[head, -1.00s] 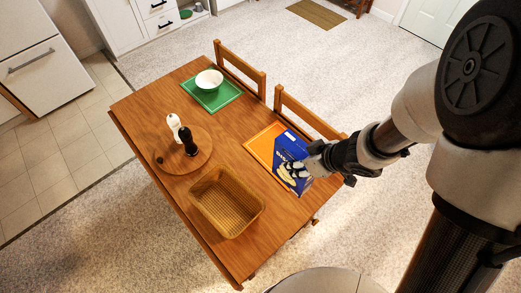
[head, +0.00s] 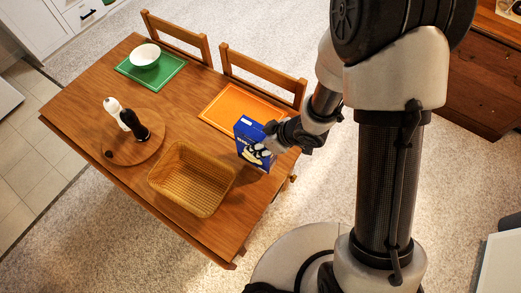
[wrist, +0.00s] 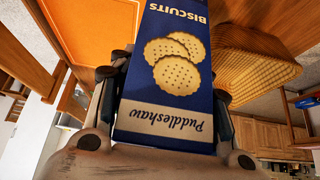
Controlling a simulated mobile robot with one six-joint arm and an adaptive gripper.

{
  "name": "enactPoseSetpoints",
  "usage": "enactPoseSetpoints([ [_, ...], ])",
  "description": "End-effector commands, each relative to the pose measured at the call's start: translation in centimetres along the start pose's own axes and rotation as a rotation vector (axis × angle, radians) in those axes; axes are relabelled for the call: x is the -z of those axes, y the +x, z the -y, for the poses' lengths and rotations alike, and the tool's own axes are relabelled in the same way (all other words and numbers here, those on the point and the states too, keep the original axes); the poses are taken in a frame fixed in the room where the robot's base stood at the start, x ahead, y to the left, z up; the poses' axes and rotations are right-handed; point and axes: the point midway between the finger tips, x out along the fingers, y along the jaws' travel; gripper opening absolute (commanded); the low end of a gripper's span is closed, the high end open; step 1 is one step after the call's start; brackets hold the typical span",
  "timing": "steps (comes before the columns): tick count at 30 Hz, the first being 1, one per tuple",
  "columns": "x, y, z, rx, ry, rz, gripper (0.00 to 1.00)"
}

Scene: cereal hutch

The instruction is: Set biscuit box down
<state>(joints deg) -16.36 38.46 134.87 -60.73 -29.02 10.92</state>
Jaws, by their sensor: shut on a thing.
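The blue biscuit box (head: 252,132) has a cream name band and a picture of biscuits. It is at the right end of the wooden table (head: 207,227), between the orange placemat and the wicker basket. My gripper (head: 265,149) is shut on it from the right. In the wrist view the box (wrist: 176,75) fills the middle between the fingers (wrist: 170,85), with its lettering upside down. My gripper hides part of the box in the head view. I cannot tell whether the box's base touches the tabletop.
The orange placemat (head: 240,108) lies behind the box. The wicker basket (head: 190,205) stands to its left. A round board (head: 135,150) holds a white shaker (head: 111,106) and a black one (head: 130,120). A white bowl (head: 145,55) sits on a green mat (head: 165,78). Chairs (head: 262,72) line the far side.

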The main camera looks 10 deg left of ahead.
Motion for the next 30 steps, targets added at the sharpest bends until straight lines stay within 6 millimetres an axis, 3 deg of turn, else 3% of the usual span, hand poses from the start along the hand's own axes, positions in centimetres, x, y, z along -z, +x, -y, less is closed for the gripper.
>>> enactPoseSetpoints([
  [7, -2.1, 3.2, 0.0, 0.002, 0.001, 0.002, 0.07],
  [20, -2.3, 3.6, 0.0, 0.0, 0.0, 0.0, 0.07],
  [21, -2.3, 3.5, 0.0, 0.0, 0.0, 0.001, 0.47],
  [30, -2.3, 3.5, 0.0, 0.0, 0.0, 0.002, 0.65],
])
